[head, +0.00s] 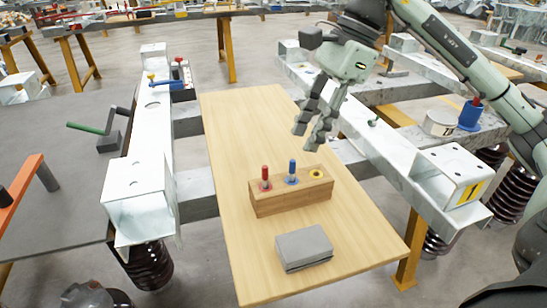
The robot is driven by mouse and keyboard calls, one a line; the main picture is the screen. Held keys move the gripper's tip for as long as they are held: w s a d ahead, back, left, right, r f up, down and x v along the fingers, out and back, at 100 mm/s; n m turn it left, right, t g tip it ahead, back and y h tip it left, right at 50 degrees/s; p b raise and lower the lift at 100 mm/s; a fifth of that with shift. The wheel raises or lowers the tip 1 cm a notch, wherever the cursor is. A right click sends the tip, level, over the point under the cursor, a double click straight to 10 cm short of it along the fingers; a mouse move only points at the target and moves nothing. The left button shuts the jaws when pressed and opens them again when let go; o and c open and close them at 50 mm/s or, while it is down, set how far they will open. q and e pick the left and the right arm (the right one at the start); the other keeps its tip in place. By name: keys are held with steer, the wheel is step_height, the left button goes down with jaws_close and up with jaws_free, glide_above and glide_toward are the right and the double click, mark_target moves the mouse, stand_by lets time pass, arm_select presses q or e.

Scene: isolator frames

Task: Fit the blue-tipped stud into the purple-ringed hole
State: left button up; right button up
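The blue-tipped stud (292,168) stands upright in the middle of a wooden block (292,202) on the wooden board. A red stud (265,174) stands to its left in the block, and a yellow-ringed hole (316,174) is to its right. I cannot make out a purple ring on any hole; small holes show in the left pale metal rail (150,125). My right gripper (310,136) hangs above and behind the block, apart from the stud. Its dark fingers look spread and hold nothing. My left gripper is not in view.
A grey box (304,248) lies on the board (245,270) in front of the block. A green-handled tool (88,128) and a blue-handled tool (158,82) are at the left. A blue cylinder (469,117) and white roll (440,122) stand at the right. The board's far part is clear.

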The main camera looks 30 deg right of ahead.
mark_target(293, 160)
steer(key=x, duration=0.2)
steer(key=shift+s+a+f, duration=0.2)
steer(key=shift+s+f, duration=0.05)
steer(key=shift+f, duration=0.05)
steer(key=x, duration=0.4)
steer(key=shift+w+a+f, duration=0.15)
steer(key=shift+f, duration=0.25)
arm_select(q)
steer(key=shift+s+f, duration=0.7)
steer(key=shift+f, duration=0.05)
arm_select(e)
steer(key=shift+c, duration=0.4)
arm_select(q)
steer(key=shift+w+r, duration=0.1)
arm_select(e)
jaws_close()
